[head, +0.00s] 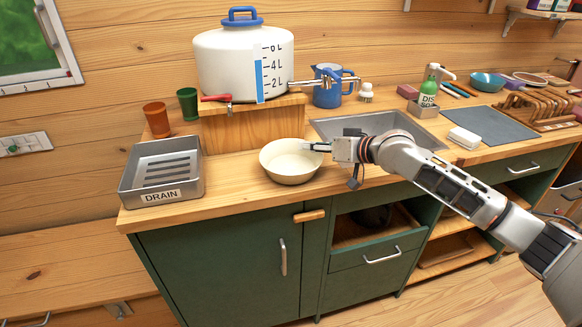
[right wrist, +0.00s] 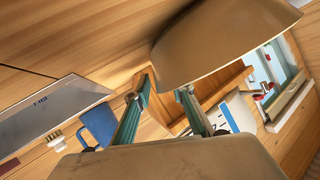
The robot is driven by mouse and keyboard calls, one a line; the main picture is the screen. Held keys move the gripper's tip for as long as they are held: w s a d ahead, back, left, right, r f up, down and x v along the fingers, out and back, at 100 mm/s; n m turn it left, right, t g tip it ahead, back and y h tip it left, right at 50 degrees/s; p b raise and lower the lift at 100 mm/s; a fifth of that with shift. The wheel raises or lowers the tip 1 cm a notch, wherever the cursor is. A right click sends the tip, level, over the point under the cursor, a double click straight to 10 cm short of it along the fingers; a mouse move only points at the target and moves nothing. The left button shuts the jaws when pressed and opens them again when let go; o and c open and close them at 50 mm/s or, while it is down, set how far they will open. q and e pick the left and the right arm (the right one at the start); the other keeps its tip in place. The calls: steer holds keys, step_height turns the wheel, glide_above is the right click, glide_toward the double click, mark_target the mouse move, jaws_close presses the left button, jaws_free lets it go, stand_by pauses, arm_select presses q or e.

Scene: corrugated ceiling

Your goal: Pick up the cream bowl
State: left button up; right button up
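The cream bowl (head: 289,165) stands upright on the wooden counter, in front of the wooden stand, and looks empty. My right gripper (head: 309,146) reaches in from the right, with its fingertips at the bowl's right rim. In the right wrist view the bowl (right wrist: 225,45) fills the upper right. The two fingers of my right gripper (right wrist: 163,86) are spread with a gap between their tips, close by the bowl's edge. I cannot tell whether they touch it. My left gripper is not in view.
A grey drain tray (head: 137,188) is left of the bowl. A white water tank (head: 225,65) stands on the wooden stand (head: 245,130) behind it. A sink (head: 425,132) and a blue jug (head: 326,95) lie behind my right arm. Bare counter (head: 225,190) runs between tray and bowl.

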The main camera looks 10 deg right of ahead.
jaws_close()
steer(key=shift+r, duration=0.1)
steer(key=shift+r, duration=0.1)
